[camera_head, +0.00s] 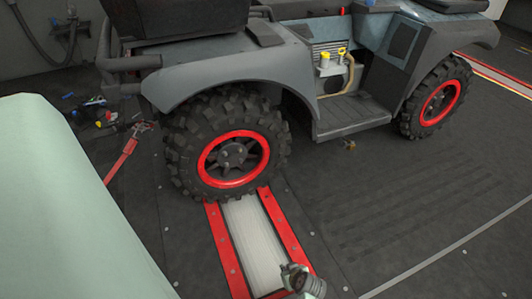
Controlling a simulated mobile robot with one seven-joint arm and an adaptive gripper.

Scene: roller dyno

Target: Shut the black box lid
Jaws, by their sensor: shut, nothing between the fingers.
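A dark box (178,16) sits on the front of a grey four-wheeled vehicle at the top of the view and is cut off by the upper edge. A small dark panel (267,32) stands at its right; I cannot tell whether this is its lid. The lid's position is not clear. My gripper (290,270) shows small at the bottom edge, partly cut off. It is shut and empty, low in the picture and well apart from the box.
The vehicle's front wheel (232,152) with a red rim stands at the end of a red-edged roller strip (252,240). The dark floor at right is mostly clear.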

